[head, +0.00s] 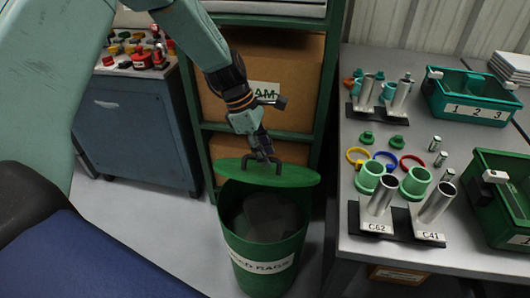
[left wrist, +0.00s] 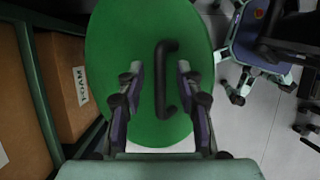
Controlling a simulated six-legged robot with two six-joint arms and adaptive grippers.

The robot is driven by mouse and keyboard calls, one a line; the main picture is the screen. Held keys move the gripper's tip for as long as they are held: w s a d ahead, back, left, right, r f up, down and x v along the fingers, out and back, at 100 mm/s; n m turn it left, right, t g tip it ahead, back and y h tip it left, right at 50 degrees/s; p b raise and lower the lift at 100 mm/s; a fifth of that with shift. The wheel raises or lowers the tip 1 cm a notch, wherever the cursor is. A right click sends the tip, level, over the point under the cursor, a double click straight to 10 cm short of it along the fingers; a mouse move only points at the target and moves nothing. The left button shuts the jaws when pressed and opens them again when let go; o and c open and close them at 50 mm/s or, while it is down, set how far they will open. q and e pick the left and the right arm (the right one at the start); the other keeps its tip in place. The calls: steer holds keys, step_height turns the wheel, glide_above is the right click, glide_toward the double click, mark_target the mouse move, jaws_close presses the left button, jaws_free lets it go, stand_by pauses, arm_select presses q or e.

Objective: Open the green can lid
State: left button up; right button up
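The green can (head: 262,249) stands on the floor with its label facing front. Its green lid (head: 295,178) sits above the back part of the rim. The front of the opening is uncovered and shows dark contents. My left gripper (head: 263,158) is over the lid at its dark handle. In the left wrist view, the lid (left wrist: 108,45) fills the middle, and the black handle (left wrist: 161,80) lies between the two spread fingers (left wrist: 160,72), with a gap at least on its left side. My right gripper is out of view.
A green shelf frame (head: 326,85) with cardboard boxes (head: 297,70) stands right behind the can. A grey workbench (head: 345,215) with tubes, rings and green bins is close on the right. A blue-grey cabinet (head: 135,140) stands back left, with clear floor before it.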

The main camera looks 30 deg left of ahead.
arm_select(q)
steer(key=shift+a, duration=0.15)
steer(key=c, duration=0.3)
jaws_close()
stand_by(0.3)
